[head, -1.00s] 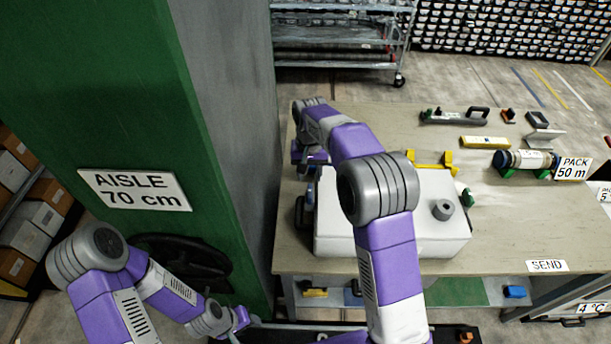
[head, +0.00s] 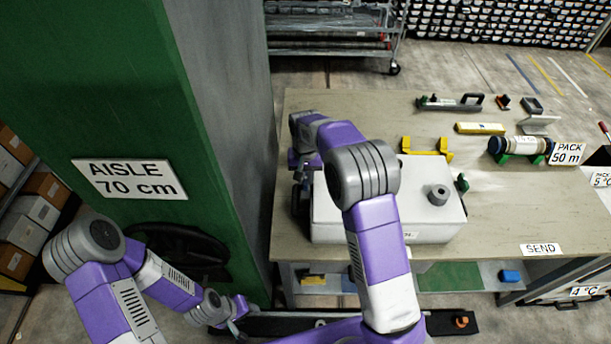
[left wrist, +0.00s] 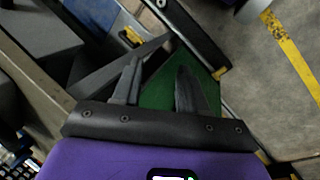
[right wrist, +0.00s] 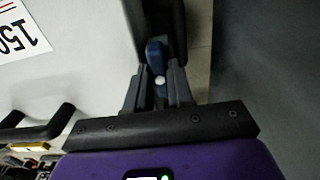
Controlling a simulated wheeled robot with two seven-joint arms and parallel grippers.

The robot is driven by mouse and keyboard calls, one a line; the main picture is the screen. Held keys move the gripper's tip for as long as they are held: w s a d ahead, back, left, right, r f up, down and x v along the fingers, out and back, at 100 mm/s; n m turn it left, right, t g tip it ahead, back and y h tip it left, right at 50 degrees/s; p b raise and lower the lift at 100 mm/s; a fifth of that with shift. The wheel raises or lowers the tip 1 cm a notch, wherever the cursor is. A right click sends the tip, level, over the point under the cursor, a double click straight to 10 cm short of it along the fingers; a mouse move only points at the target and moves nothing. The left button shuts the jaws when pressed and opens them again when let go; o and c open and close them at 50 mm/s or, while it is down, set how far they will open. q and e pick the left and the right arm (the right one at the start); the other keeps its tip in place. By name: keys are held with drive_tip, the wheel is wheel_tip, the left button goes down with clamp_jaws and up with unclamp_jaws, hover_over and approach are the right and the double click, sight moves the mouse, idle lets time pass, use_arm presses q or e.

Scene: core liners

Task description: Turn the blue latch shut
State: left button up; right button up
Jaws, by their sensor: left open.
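The blue latch (right wrist: 155,52) shows in the right wrist view, at the side of the white box (right wrist: 85,25). My right gripper (right wrist: 158,72) has its fingers close on both sides of the latch and looks shut on it. In the head view the white box (head: 380,225) stands on the bench, and my right gripper (head: 302,165) is at its left side. The latch is hidden there by my arm and gripper. My left gripper (head: 240,308) is low beside the green pillar, open and empty. It also shows open in the left wrist view (left wrist: 160,70).
The green and grey pillar (head: 225,130) with an AISLE 70 cm sign stands close left of the bench (head: 480,205). A yellow bracket (head: 427,148), a yellow bar (head: 480,128) and a capped core tube (head: 521,147) lie behind and right of the box. The bench's front right is clear.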

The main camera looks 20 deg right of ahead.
clamp_jaws()
drive_tip(key=shift+n, duration=0.4)
drive_tip(key=n, duration=0.2)
drive_tip(key=shift+n, duration=0.4)
drive_tip(key=n, duration=0.4)
drive_tip(key=shift+r+n+p, duration=0.1)
drive_tip(key=shift+n+p, duration=0.2)
drive_tip(key=shift+p, duration=0.1)
drive_tip(key=n, duration=0.4)
drive_tip(key=shift+n, duration=0.3)
drive_tip(key=n+p, duration=0.1)
drive_tip(key=n, duration=0.3)
drive_tip(key=shift+n, duration=0.7)
